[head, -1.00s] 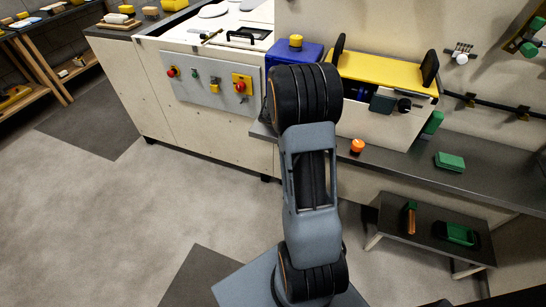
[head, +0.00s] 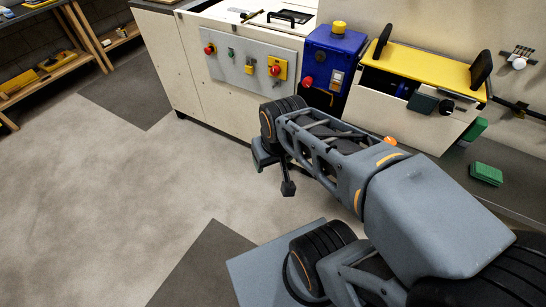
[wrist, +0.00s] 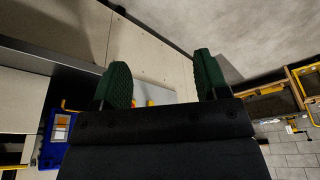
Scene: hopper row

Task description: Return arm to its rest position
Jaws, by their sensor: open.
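My gripper (wrist: 162,80) is open in the wrist view, with its two green ribbed finger pads wide apart and nothing between them. In the head view my gripper (head: 274,172) is partly hidden behind my own arm. It hangs in the air over the floor, in front of the pale cabinet (head: 232,109). My arm is folded across the lower right of the head view.
A control panel (head: 238,67) with red and yellow buttons is on the cabinet. A blue box (head: 333,62) stands beside a yellow-topped hopper (head: 428,66). A green block (head: 487,174) lies on the grey shelf at right. The floor (head: 130,190) at left is clear.

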